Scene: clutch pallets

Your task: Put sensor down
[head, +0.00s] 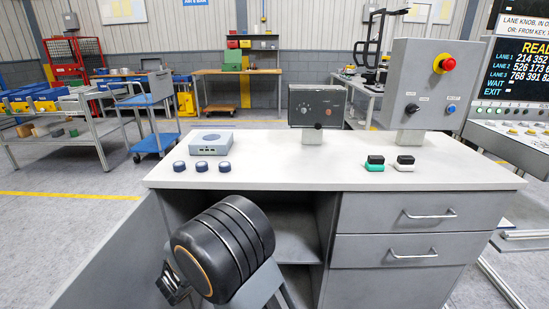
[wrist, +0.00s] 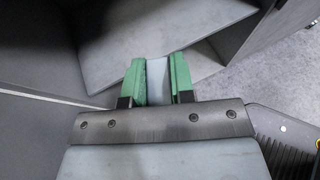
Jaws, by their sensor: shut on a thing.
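My gripper (wrist: 158,66) shows in the wrist view with two green-padded fingers. They are shut on a narrow pale grey-blue piece, which I take to be the sensor (wrist: 157,84). Only its plain narrow face shows; the rest is hidden between the fingers. Beyond the fingers are grey panels, the lower part of the desk, and some floor. In the head view my dark arm stands in front of the desk, left of its middle. The fingers and the held piece cannot be made out there.
The white desk top (head: 290,178) carries a grey box (head: 211,144), three dark round pucks (head: 201,167), two small blocks, green-black (head: 375,163) and white-black (head: 404,163), a dark knob panel (head: 317,106) and a grey button panel (head: 430,85). Its middle front is clear.

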